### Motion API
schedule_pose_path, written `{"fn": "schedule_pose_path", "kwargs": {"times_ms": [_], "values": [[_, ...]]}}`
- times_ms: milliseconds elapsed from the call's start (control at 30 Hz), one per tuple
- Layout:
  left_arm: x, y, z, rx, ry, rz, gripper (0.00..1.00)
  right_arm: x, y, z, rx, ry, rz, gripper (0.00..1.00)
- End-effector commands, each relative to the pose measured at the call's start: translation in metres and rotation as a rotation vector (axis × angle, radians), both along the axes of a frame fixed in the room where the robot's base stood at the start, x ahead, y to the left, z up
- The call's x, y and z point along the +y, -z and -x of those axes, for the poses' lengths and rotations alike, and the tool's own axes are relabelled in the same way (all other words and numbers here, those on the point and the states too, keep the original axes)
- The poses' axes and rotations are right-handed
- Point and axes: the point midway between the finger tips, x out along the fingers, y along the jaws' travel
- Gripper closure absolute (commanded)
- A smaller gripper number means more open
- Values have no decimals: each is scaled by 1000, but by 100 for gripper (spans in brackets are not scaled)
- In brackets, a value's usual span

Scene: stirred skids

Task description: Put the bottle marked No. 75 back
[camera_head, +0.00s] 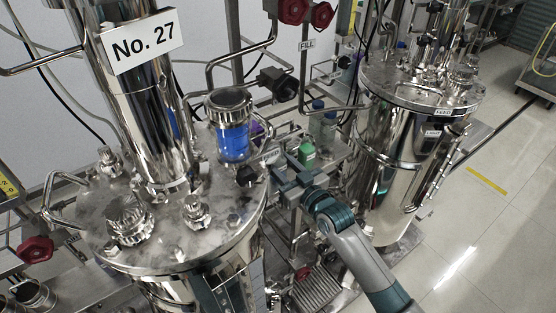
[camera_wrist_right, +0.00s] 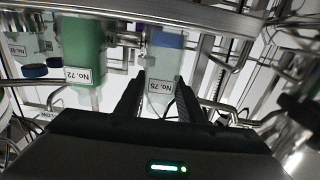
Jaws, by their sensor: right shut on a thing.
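My right gripper (camera_wrist_right: 158,100) is shut on this bottle, with one dark finger on each side. The bottle is mostly hidden there. My left gripper is not in view.
A green bottle marked No. 72 (camera_wrist_right: 82,45) is to the left in the wrist view. The steel vessel marked No. 27 (camera_head: 120,262) stands left, and another steel vessel (camera_head: 395,165) right. A green bottle (camera_head: 307,148) and pipes crowd the gap between. Open floor lies right.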

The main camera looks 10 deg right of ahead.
Motion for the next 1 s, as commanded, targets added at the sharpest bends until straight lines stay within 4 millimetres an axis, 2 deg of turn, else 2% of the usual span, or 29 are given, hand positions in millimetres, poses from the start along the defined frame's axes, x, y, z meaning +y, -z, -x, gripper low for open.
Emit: {"fn": "schedule_pose_path", "kwargs": {"times_ms": [167, 200, 267, 300, 700, 867, 1000], "values": [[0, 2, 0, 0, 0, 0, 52, 0, 2, 0, 0, 0, 0, 91], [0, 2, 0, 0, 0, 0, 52, 0, 3, 0, 0, 0, 0, 63], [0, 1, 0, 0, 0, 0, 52, 0, 2, 0, 0, 0, 0, 48], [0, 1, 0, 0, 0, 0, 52, 0, 2, 0, 0, 0, 0, 46], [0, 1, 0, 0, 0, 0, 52, -1, 0, 2, 1, 0, 0, 46], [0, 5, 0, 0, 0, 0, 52, -6, 2, 14, 1, -1, 0, 46], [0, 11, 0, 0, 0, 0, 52, -13, 3, 32, 1, -1, 0, 46]]}}
